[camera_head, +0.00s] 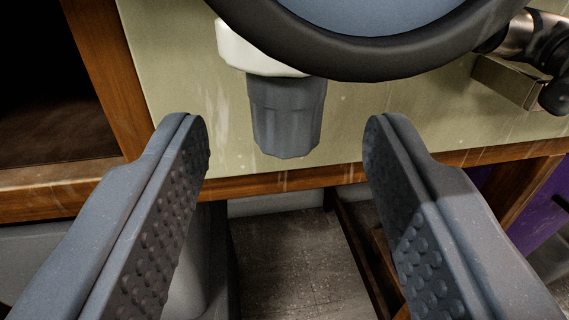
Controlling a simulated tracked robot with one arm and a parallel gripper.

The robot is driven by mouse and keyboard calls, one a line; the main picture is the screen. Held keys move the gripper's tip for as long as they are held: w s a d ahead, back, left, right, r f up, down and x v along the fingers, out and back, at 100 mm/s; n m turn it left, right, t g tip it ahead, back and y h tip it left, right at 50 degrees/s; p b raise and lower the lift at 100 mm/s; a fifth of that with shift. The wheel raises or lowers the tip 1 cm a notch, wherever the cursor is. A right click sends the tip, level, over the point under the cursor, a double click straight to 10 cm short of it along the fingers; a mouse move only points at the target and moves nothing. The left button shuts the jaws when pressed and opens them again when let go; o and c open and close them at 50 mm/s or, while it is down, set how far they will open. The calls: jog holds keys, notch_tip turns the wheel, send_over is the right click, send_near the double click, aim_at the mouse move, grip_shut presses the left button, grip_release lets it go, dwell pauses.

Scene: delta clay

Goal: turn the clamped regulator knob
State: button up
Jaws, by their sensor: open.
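The regulator knob (286,118) is a dark grey, fluted cylinder that hangs below a white body (253,50) near the top middle of the view. A large round part with a black rim (345,60) and a blue-grey face (370,15) covers part of the white body from above. My gripper (286,140) is open, with one studded grey finger on each side of the view. In the picture the knob lies between the two fingertips, with a gap on both sides. No contact shows. How far the knob is beyond the fingertips is hard to tell.
A pale green, worn tabletop (180,90) with a wooden edge (280,181) lies behind the knob. A metal fitting (525,50) sits at the upper right on a brass-coloured block (505,82). A dark opening with a wooden frame (107,75) is at the left.

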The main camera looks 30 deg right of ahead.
jog(key=p+v, duration=0.9)
jog(key=v, duration=0.3)
dwell(0.3)
dwell(0.4)
